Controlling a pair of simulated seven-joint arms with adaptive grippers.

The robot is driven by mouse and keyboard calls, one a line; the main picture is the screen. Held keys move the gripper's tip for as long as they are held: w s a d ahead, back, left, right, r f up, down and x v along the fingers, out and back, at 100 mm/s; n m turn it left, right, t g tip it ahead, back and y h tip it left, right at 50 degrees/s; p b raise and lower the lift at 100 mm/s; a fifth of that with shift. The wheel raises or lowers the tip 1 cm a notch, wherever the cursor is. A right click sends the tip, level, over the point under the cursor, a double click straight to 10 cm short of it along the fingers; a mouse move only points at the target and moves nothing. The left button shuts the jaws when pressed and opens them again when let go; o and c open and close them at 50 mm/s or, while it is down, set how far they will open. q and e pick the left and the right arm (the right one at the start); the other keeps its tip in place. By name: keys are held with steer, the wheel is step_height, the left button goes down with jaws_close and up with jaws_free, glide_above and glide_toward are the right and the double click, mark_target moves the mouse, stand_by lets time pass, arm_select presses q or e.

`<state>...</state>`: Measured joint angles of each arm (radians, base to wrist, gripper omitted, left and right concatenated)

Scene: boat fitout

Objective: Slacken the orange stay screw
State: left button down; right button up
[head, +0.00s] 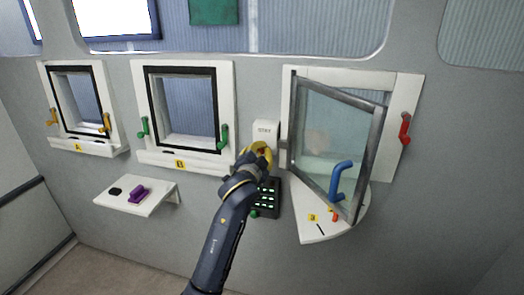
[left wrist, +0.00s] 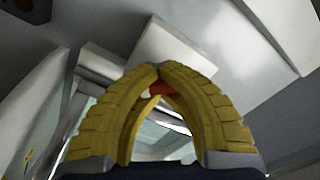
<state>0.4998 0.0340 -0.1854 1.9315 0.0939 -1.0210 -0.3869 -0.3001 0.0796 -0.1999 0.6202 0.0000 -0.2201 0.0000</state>
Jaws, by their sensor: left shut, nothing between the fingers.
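The white box marked STAY (head: 265,128) is on the wall between the middle window and the open right window. My left gripper (head: 263,152), with yellow fingers, is at the lower edge of this box and covers part of it. In the left wrist view its fingers (left wrist: 158,71) meet at the tips with nothing held between them. A small orange-red part, likely the stay screw (left wrist: 160,88), shows in the gap just below the fingertips; whether the fingers touch it I cannot tell. The fingers mostly hide it. My right gripper is not in view.
The right window's grey-framed sash (head: 368,160) stands open, with a blue handle (head: 340,180). A rounded white ledge (head: 330,228) lies under it. A black panel with lit keys (head: 267,200) is just below my gripper. A shelf (head: 160,202) holds a purple block (head: 139,195).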

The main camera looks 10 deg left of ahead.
arm_select(q)
steer(key=n, duration=0.4)
steer(key=shift+r+n, duration=0.15)
steer(key=shift+n, duration=2.15)
steer(key=shift+a, duration=0.1)
steer(key=c, duration=1.6)
jaws_free()
steer(key=o, duration=0.4)
steer(key=shift+c, duration=0.2)
steer(key=o, duration=0.5)
steer(key=r, duration=1)
steer(key=shift+a, duration=0.25)
